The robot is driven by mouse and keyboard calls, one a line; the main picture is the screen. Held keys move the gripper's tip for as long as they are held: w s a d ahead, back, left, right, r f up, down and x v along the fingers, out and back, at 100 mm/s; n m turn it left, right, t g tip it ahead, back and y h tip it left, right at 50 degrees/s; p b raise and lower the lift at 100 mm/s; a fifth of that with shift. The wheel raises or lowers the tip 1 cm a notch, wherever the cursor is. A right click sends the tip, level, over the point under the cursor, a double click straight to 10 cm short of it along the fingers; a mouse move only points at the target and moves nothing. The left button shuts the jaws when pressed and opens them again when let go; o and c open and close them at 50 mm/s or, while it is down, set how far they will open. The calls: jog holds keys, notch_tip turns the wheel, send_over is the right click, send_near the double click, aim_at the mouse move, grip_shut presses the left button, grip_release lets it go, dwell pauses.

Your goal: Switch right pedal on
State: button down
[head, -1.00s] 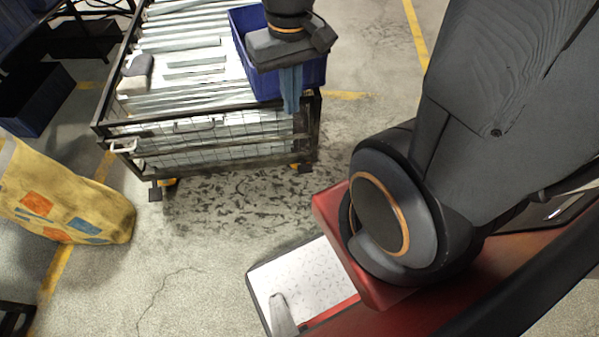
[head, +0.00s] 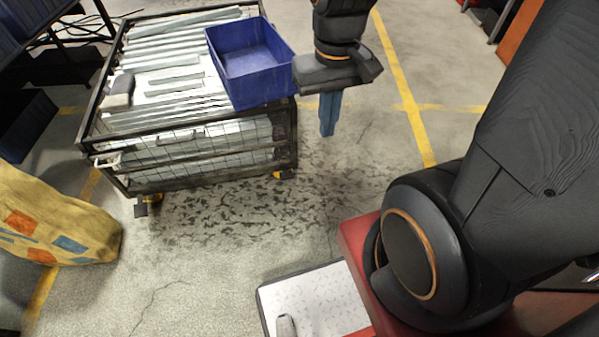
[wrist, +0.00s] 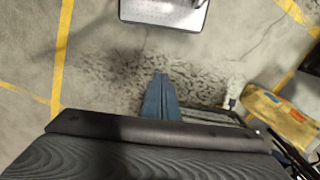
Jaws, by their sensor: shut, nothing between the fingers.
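A white speckled panel (head: 330,296) with a dark rim lies low at the bottom of the head view, partly hidden by my arm and cut off by the frame. A grey rounded piece that looks like a pedal (head: 286,327) stands on it at the lower edge; whether it is the right pedal I cannot tell. The panel also shows at the top of the wrist view (wrist: 160,10), with a small dark piece at its edge. My gripper (head: 327,130) has blue fingers, shut and empty, pointing down over bare floor, apart from the panel. The fingers also show in the wrist view (wrist: 160,82).
A wire-sided metal cart (head: 190,165) with galvanized bars stands at the upper left, a blue bin (head: 252,62) on its right end. A yellow patterned sack (head: 60,218) lies at the left. The floor between cart and panel is clear.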

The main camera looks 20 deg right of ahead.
jog(key=shift+d, duration=0.1)
jog(key=m+t+b, duration=0.1)
jog(key=b, duration=3.1)
send_over(286, 174)
notch_tip(286, 174, down, 49)
jog(key=shift+w, duration=0.25)
jog(key=f+b, duration=0.1)
jog(key=f, duration=0.2)
jog(key=f+b, duration=0.1)
jog(key=f, duration=0.2)
jog(key=f+b, duration=0.2)
jog(key=f, duration=0.2)
jog(key=shift+w+f, duration=0.1)
jog(key=shift+w, duration=0.3)
jog(key=shift+s+f+b, duration=0.25)
jog(key=shift+s+f, duration=0.05)
jog(key=shift+f, duration=0.25)
jog(key=shift+s+f+b, duration=0.25)
jog(key=shift+s+f, duration=0.05)
jog(key=shift+f, duration=0.2)
jog(key=shift+s+f, duration=0.4)
jog(key=shift+f, duration=0.25)
